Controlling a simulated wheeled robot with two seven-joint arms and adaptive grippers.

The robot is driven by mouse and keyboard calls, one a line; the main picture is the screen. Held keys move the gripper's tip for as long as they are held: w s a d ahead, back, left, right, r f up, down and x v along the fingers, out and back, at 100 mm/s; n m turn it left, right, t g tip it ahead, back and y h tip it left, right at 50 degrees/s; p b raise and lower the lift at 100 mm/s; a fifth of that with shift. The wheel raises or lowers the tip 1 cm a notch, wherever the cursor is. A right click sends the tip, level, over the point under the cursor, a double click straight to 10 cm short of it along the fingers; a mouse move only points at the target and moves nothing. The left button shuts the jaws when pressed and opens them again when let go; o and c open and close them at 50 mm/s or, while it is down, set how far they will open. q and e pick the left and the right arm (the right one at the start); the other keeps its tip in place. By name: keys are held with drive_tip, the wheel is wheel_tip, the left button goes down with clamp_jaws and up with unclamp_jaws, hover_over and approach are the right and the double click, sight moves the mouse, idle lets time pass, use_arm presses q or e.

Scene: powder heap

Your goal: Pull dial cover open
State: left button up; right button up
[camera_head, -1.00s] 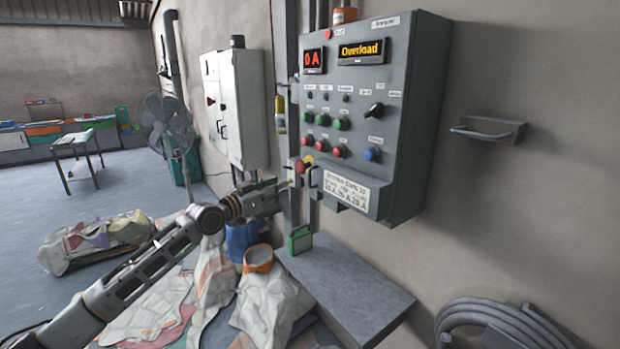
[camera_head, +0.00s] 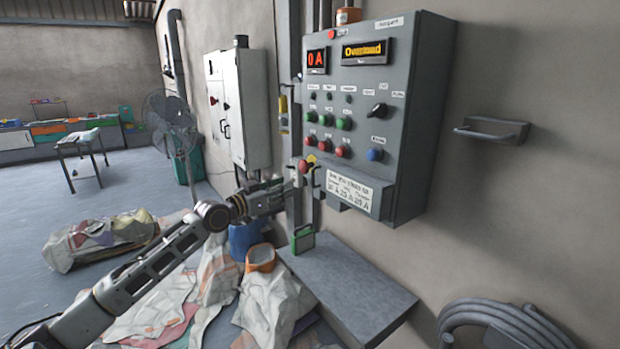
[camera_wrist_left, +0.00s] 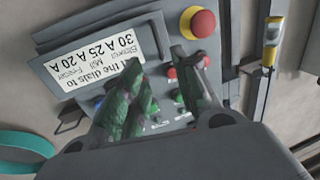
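The dial cover (camera_head: 352,192) is a grey box front with a white label, low on the grey control panel (camera_head: 425,120). It looks shut. A dark handle stands at its left edge in the head view. In the wrist view the cover (camera_wrist_left: 85,70) appears upside down, with its dark handle (camera_wrist_left: 160,36) beyond my fingertips. My left gripper (camera_head: 294,187) is just left of the handle. In the wrist view its two green-padded fingers (camera_wrist_left: 163,84) are apart, with nothing seen held between them. Whether a finger touches the handle is unclear. My right gripper is not in view.
A red mushroom button (camera_wrist_left: 198,22) on a yellow base sits close to the fingers. A grey ledge (camera_head: 350,285) with a green object (camera_head: 302,239) lies below the panel. An orange-rimmed pot (camera_head: 261,259) and crumpled sheets lie lower left.

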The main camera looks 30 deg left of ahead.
use_arm(q)
drive_tip(key=w+d+p, duration=0.2)
drive_tip(key=w+p, duration=0.1)
drive_tip(key=w, duration=0.9)
drive_tip(key=shift+w+d, duration=0.2)
drive_tip(key=shift+w, duration=0.05)
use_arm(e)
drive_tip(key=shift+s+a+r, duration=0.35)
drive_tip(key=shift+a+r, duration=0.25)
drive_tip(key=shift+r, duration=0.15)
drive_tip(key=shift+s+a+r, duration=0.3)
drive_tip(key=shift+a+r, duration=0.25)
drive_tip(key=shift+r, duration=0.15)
use_arm(q)
clamp_jaws()
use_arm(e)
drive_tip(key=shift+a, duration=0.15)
use_arm(q)
drive_tip(key=shift+r, duration=0.1)
